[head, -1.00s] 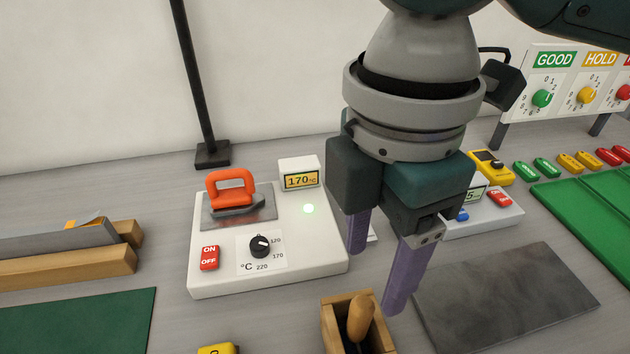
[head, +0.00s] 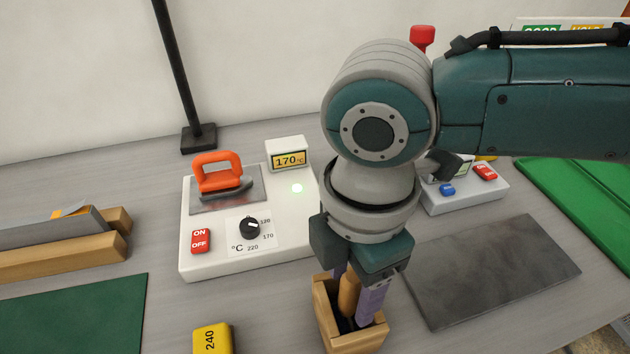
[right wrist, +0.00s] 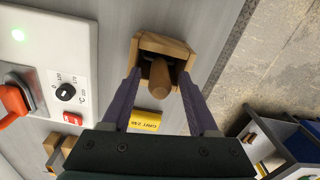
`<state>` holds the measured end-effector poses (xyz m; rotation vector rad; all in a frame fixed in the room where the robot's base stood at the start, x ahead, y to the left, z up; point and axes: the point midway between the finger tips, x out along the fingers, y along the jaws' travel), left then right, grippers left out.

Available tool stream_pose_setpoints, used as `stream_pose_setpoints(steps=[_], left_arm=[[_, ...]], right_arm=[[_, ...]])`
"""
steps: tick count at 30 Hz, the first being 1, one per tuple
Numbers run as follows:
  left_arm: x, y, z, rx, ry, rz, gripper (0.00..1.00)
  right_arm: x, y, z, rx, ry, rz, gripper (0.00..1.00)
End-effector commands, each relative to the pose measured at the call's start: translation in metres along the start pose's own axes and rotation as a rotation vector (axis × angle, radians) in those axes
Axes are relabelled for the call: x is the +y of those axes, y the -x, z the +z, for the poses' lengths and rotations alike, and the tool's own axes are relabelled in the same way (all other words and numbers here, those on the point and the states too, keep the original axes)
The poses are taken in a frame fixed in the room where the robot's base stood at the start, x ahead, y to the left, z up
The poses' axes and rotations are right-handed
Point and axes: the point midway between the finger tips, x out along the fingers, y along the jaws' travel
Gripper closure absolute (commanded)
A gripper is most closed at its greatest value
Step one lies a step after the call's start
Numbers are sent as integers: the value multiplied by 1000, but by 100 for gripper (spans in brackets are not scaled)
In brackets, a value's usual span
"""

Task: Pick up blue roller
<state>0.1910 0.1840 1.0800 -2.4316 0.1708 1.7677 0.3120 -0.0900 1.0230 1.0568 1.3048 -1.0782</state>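A tool with a wooden handle (head: 349,292) stands upright in an open wooden box (head: 372,338). The handle (right wrist: 161,78) also shows in the right wrist view, sticking up from the box (right wrist: 160,43). Its lower end is hidden in the box, so I cannot tell whether it is the blue roller; no blue roller is plainly visible. My right gripper (head: 356,298) is open and points down over the box, with a purple finger on each side of the handle. In the right wrist view the fingers (right wrist: 161,82) stand apart from the handle. My left gripper is not in view.
A white heater panel (head: 205,264) with an orange-handled iron (head: 219,178) lies left of the box. A yellow block (head: 212,339) marked 240 sits nearer. A dark plate (head: 490,270) lies right of the box. A black post (head: 177,75) rises behind.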

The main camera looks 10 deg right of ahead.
Motion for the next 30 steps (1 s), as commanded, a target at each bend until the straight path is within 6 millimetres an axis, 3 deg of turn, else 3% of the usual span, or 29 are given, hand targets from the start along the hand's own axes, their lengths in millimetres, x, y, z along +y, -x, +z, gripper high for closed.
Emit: stream_pose_setpoints(steps=[2, 15, 30], left_arm=[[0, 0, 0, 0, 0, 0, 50], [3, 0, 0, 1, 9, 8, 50], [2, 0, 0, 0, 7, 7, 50]], right_arm=[[0, 0, 0, 0, 0, 0, 50], [0, 0, 0, 0, 0, 1, 100], [1, 3, 0, 1, -1, 1, 100]])
